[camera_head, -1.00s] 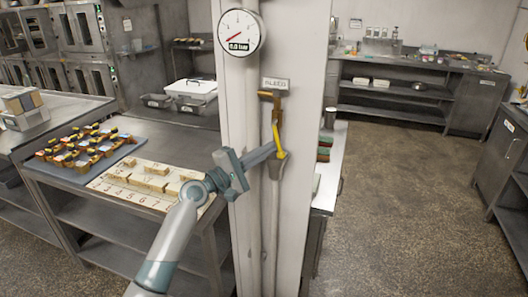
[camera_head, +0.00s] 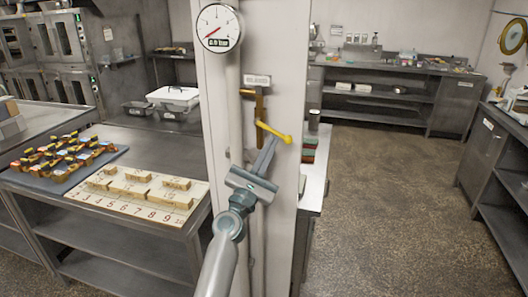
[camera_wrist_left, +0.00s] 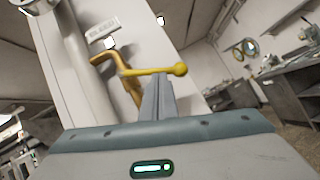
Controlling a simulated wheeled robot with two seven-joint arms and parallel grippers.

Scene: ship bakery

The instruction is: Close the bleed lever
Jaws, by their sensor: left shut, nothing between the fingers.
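The yellow bleed lever (camera_head: 274,131) sits on a brass-coloured pipe on the white column, under a small label plate (camera_head: 256,81). It points right and slightly down, across the pipe, with a round knob at its end. The lever also shows in the left wrist view (camera_wrist_left: 150,71), running nearly level to the knob. My left gripper (camera_head: 268,143) is shut and empty, with its fingertips just under the middle of the lever. The tips (camera_wrist_left: 157,82) seem to meet the lever's underside; whether they touch is hard to tell. My right gripper is out of view.
A round gauge (camera_head: 218,27) is mounted on the column above. Open floor (camera_head: 400,190) lies to the right.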

